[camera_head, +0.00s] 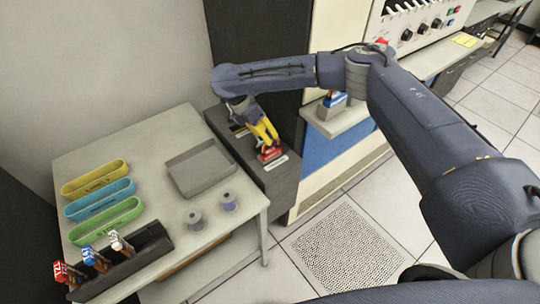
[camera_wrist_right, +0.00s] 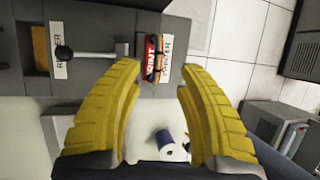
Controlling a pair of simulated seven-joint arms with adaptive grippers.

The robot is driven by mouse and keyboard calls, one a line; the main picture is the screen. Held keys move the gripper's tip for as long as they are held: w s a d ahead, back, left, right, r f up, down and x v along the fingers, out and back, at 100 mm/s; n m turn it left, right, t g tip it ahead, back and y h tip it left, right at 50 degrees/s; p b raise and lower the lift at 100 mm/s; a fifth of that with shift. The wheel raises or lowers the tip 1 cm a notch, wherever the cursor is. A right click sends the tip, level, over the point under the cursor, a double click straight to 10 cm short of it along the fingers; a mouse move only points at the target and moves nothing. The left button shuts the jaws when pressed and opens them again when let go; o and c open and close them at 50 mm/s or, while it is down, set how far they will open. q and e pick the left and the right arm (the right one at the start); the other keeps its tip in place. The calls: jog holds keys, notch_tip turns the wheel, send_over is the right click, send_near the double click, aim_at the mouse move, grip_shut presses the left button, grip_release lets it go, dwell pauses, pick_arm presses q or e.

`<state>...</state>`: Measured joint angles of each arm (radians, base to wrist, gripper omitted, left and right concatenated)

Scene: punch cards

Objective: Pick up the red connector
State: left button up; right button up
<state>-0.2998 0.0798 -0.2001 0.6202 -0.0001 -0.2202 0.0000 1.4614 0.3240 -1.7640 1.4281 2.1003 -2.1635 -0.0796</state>
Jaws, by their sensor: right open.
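The red connector (camera_head: 270,154), with a white "PRINT" marking, sits on the dark grey cabinet beside a white printer label. In the right wrist view the red connector (camera_wrist_right: 151,60) appears just beyond the fingertips, near the middle. My right gripper (camera_head: 268,140) has yellow fingers and reaches down over it from above. In the wrist view the right gripper (camera_wrist_right: 155,80) is open, with nothing held between its fingers. In the head view the fingers partly cover the connector. My left gripper is not in view.
A lever (camera_wrist_right: 90,53) and a reader label (camera_wrist_right: 59,50) are on the cabinet beside the connector.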

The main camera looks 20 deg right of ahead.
aim_at(270, 150)
jog(key=shift+w+x, duration=0.1)
jog(key=shift+x, duration=1.2)
jog(key=shift+w+x, duration=0.15)
jog(key=shift+x, duration=1.15)
grip_shut()
